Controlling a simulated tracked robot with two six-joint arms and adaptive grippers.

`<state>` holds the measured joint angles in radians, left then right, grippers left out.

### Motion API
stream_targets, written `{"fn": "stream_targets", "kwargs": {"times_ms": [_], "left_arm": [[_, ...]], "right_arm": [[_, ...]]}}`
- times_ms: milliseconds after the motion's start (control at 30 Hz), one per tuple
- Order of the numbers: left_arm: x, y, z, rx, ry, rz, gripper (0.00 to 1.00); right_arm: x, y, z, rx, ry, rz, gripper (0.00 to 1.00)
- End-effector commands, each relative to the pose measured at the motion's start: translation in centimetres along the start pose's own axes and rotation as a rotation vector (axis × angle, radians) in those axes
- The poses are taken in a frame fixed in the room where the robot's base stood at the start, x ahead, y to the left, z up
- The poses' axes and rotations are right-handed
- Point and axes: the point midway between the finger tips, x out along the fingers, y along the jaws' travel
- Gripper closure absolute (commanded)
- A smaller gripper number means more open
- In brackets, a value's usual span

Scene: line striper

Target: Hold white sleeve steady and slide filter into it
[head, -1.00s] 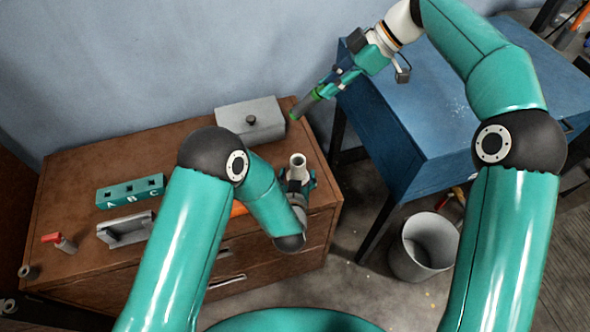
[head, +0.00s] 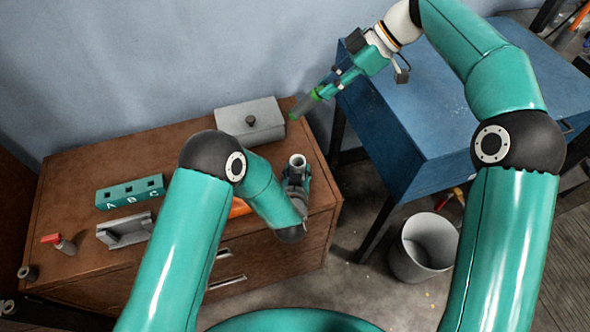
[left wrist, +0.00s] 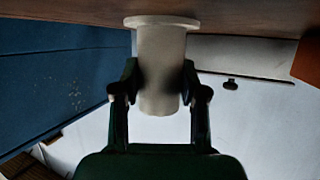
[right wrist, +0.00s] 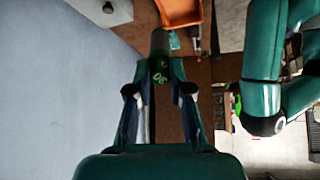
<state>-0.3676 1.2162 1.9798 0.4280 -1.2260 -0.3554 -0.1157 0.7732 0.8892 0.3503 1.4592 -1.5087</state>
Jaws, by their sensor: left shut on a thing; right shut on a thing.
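The white sleeve (head: 297,161) is upright near the right front of the brown cabinet top, its open end up. My left gripper (head: 296,182) is shut around it from the front. In the left wrist view the sleeve (left wrist: 161,62) sits between both fingers, its flange by the wood; I cannot tell whether it touches. My right gripper (head: 328,90) is shut on the filter (head: 308,104), a grey cylinder with green parts, tilted down to the left. The filter is up and right of the sleeve and apart from it. It also shows in the right wrist view (right wrist: 160,56).
A grey lidded box (head: 249,122) stands behind the sleeve. A teal A-B-C block (head: 130,192), a grey bracket (head: 125,231) and a red-handled tool (head: 60,243) lie on the left. A blue cabinet (head: 440,120) and a white bin (head: 424,247) stand to the right.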

Motion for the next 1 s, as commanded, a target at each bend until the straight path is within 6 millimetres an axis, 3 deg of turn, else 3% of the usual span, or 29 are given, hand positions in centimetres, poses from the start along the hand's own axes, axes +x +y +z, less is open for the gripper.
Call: {"fn": "stream_targets", "kwargs": {"times_ms": [300,500,600,700,1000], "left_arm": [[0.0,0.0,0.0,0.0,0.001,0.0,0.94],[0.0,0.0,0.0,0.0,0.001,0.0,0.94],[0.0,0.0,0.0,0.0,0.001,0.0,0.94],[0.0,0.0,0.0,0.0,0.001,0.0,0.94],[0.0,0.0,0.0,0.0,0.0,0.0,0.94]], "right_arm": [[0.0,-0.2,0.0,0.016,-0.097,0.016,1.0],[-0.4,0.2,4.0,0.099,-0.244,0.064,1.0],[1.1,0.6,5.3,0.121,-0.329,0.069,1.0],[3.1,1.1,5.3,0.114,-0.417,0.061,1.0],[8.8,0.6,1.3,-0.008,-0.6,-0.002,1.0]]}}
